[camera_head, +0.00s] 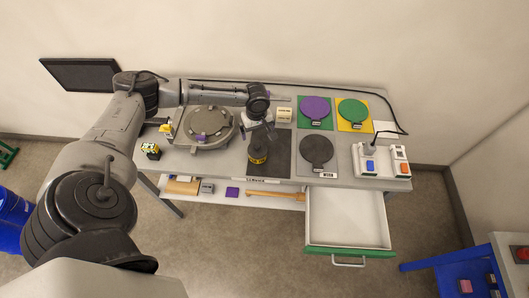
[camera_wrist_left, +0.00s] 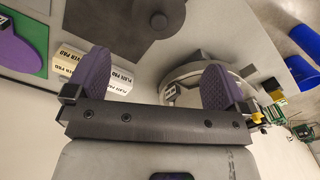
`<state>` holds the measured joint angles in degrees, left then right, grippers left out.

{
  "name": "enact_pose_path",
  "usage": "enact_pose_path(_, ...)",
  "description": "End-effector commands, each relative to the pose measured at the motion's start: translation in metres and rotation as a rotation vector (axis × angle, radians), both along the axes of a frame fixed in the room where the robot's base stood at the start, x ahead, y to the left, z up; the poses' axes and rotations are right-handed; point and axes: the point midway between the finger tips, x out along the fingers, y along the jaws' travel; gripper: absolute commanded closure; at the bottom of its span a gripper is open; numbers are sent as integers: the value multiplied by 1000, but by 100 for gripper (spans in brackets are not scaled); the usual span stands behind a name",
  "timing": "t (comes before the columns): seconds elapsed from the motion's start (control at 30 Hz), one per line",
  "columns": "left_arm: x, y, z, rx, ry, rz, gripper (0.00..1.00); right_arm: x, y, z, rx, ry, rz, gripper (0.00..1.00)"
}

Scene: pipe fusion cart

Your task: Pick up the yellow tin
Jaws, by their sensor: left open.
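My right gripper is not in view.
A round metal fixture (camera_head: 207,126) stands left of the mat. A yellow-and-black item (camera_head: 150,150) is at the table's left edge. An open drawer (camera_head: 347,217) juts out front.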

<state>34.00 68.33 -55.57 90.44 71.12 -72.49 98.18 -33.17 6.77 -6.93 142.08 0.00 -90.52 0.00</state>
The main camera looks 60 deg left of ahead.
Motion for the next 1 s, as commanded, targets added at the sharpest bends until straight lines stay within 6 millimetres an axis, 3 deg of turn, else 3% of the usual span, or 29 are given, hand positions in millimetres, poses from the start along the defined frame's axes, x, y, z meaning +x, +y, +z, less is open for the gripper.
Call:
enact_pose_path(0.2,3,-2,0,-4,-17,252,0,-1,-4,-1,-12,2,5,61)
enact_pose_path(0.37,3,-2,-7,-3,-16,319,0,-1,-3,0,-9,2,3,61)
enact_pose_path(0.7,2,-2,-62,-1,-15,326,0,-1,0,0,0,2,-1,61)
enact_pose_path(1.0,3,-1,-85,-1,-17,325,0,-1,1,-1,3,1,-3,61)
